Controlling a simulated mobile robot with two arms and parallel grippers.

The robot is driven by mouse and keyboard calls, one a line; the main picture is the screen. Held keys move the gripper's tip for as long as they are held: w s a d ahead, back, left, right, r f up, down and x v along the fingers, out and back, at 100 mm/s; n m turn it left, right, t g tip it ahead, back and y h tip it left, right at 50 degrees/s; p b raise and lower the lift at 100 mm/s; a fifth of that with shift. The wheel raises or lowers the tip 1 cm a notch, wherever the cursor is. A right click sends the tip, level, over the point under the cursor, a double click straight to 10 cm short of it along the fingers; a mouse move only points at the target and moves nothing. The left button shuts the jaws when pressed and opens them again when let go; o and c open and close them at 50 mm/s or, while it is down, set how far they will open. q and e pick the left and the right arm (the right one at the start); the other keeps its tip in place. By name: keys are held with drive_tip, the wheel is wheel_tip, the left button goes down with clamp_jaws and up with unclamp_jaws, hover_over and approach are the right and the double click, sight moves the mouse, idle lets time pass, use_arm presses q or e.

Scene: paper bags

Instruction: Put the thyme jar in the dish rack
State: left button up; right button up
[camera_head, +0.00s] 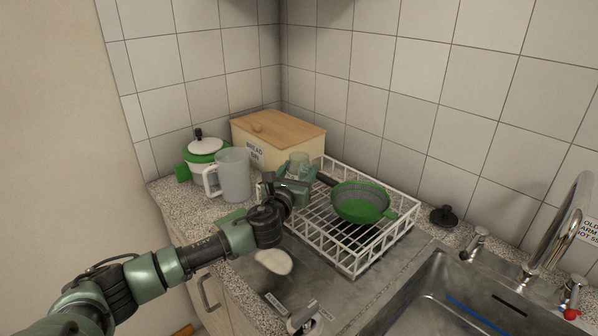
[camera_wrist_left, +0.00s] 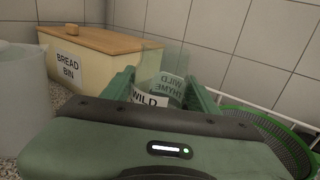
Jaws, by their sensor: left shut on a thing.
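The thyme jar (camera_head: 299,160) is clear glass, and its label reads WILD THYME in the left wrist view (camera_wrist_left: 150,98). My left gripper (camera_head: 296,180) is shut on it, with a green finger on each side of the glass in the left wrist view (camera_wrist_left: 165,92). The jar looks upright. The gripper and jar are at the back-left edge of the white wire dish rack (camera_head: 322,240); I cannot tell how high above it they are. The gripper hides the jar's lower part in the head view. My right gripper is not in view.
A green colander (camera_head: 360,201) lies in the rack's right half; the front-left bars are bare. A wooden-lidded bread bin (camera_head: 270,143), a frosted jug (camera_head: 234,176) and a green-and-white pot (camera_head: 203,155) stand behind and left. The sink (camera_head: 450,290) and tap (camera_head: 560,235) are at right.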

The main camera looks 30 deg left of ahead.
use_arm(q)
drive_tip(key=shift+s+d+f, duration=0.1)
drive_tip(key=shift+s+f, duration=0.05)
drive_tip(key=shift+f, duration=0.5)
drive_tip(key=o, duration=1.5)
drive_tip(key=shift+f+b, duration=0.1)
drive_tip(key=shift+b, duration=0.2)
drive_tip(key=shift+c, duration=0.2)
drive_tip(key=shift+o, duration=0.3)
drive_tip(key=shift+f, duration=0.1)
drive_tip(key=shift+r+p, duration=0.35)
drive_tip(key=shift+r, duration=0.3)
drive_tip(key=s+d+b, duration=0.1)
drive_tip(key=s+d, duration=0.1)
drive_tip(key=s, duration=0.9)
drive_tip(key=shift+s+r, duration=0.25)
drive_tip(key=shift+s, duration=0.1)
